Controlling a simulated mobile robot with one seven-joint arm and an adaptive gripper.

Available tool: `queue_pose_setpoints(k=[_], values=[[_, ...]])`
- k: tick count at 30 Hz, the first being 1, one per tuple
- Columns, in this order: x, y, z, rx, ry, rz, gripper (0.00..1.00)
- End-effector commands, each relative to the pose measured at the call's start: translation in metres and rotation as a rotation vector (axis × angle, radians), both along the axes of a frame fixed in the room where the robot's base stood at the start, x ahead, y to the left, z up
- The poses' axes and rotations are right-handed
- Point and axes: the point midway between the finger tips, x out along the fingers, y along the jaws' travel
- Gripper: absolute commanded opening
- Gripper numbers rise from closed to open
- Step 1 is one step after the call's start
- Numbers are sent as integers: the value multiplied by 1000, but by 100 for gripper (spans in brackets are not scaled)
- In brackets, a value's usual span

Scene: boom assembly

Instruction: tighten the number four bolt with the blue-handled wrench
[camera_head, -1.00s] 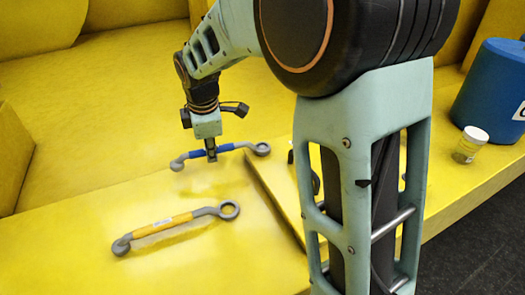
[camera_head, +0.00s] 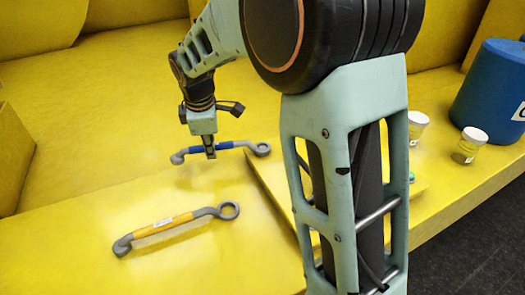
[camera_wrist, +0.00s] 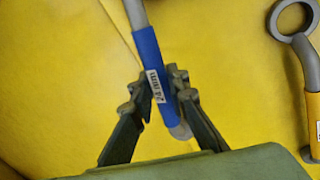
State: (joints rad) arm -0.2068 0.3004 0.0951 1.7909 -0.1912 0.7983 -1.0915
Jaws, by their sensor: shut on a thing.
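The blue-handled wrench (camera_head: 186,152) has grey ends, an open ring at its right end in the head view and a bent end at its left. My gripper (camera_head: 210,153) is at the middle of its handle. In the wrist view my gripper (camera_wrist: 160,88) has a finger on each side of the blue handle (camera_wrist: 147,52), near a white label, and is shut on it. The wrench looks low over the yellow surface; I cannot tell whether it still touches. No number four bolt can be made out; my arm hides part of the scene.
A yellow-handled wrench (camera_head: 165,226) lies in front, and shows at the right in the wrist view (camera_wrist: 312,110). A raised yellow panel edge (camera_head: 270,195) runs beside the blue wrench. Two small jars (camera_head: 470,145) (camera_head: 416,127) and a blue cylinder (camera_head: 490,90) stand at the right.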

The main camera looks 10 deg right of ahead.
Motion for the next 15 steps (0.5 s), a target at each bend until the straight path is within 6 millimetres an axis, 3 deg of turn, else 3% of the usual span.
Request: queue_pose_setpoints(k=[15], values=[[6,0,2,4,-4,-38,0]])
